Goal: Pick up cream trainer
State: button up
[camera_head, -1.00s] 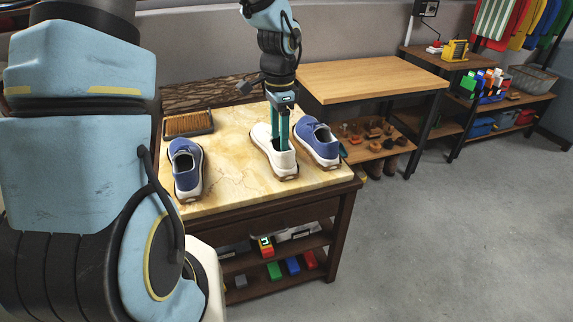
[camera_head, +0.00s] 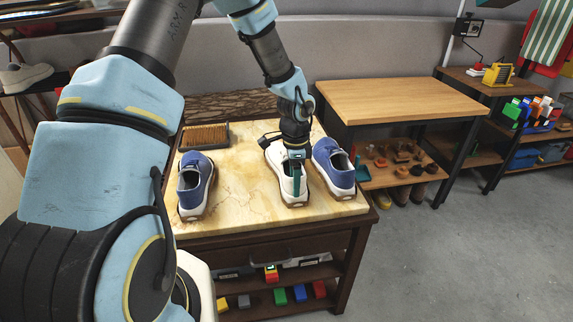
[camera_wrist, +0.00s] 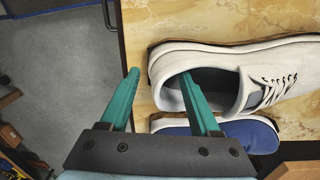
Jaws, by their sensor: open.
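The cream trainer (camera_head: 288,178) stands upright on the marble-topped table (camera_head: 240,185), between two blue shoes. My gripper (camera_head: 297,185) is open at its heel end, with green fingers pointing down. In the wrist view the cream trainer (camera_wrist: 240,75) lies ahead and to the right. There, one finger of my gripper (camera_wrist: 160,82) reaches into the shoe's opening, and the other is outside beyond the heel. The heel wall appears to lie between the fingers; I cannot tell whether they touch it.
A blue shoe (camera_head: 334,168) stands close to the right of the cream trainer, and another blue shoe (camera_head: 195,186) stands apart on the left. A brush (camera_head: 205,136) lies at the back left. A wooden table (camera_head: 400,100) stands behind to the right.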

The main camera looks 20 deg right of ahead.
jog(key=shift+f, duration=0.65)
grip_shut()
dwell(0.4)
